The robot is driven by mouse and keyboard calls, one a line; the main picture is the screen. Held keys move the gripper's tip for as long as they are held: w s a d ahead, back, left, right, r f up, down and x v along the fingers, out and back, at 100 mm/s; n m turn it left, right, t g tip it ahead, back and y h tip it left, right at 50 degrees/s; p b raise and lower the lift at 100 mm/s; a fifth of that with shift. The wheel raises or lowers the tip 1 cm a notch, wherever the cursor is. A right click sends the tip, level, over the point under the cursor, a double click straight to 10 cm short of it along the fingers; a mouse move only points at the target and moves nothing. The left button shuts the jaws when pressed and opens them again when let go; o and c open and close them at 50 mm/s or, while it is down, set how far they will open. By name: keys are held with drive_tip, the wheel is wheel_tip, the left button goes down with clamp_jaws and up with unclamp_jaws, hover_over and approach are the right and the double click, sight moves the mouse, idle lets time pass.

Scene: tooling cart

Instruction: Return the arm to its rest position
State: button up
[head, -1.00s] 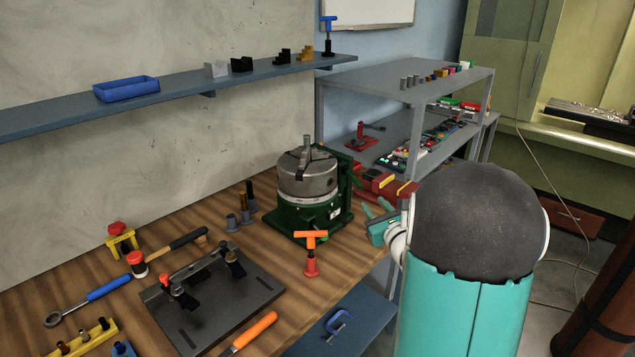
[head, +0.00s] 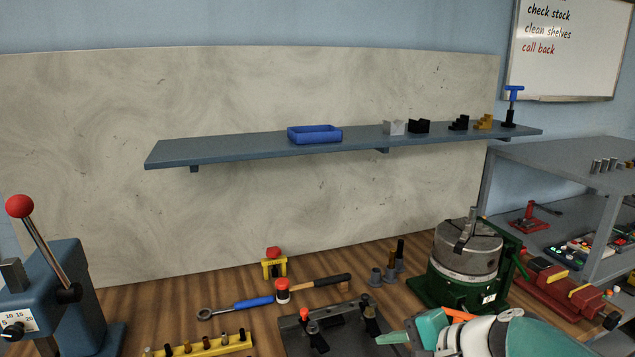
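My arm reaches in from the bottom right of the head view, with white and teal links. My gripper (head: 395,338), teal, points left over the right part of the dark fixture plate (head: 298,340) at the bottom edge. Only a little of its fingers shows, so I cannot tell whether they are apart, and I see nothing held in them. An orange handle (head: 456,313) shows just behind my arm, mostly hidden by it.
A green-based chuck (head: 466,255) stands close behind my arm, with a red vise (head: 560,290) to its right. A hammer (head: 312,284), a blue-handled wrench (head: 240,305) and a yellow rack (head: 200,345) lie left. A wall shelf (head: 230,152) runs above the bench.

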drive_tip(key=s+d+n+g+h, duration=0.1)
drive_tip(key=s+d+n+h, duration=0.1)
drive_tip(key=s+n+h, duration=0.5)
drive_tip(key=s+n, duration=0.3)
drive_tip(key=n, duration=0.1)
drive_tip(key=shift+s+d+r+h, duration=0.15)
drive_tip(key=shift+s+d+h, duration=0.15)
drive_tip(key=shift+d, duration=0.1)
drive_tip(key=shift+d, duration=0.1)
idle(0.3)
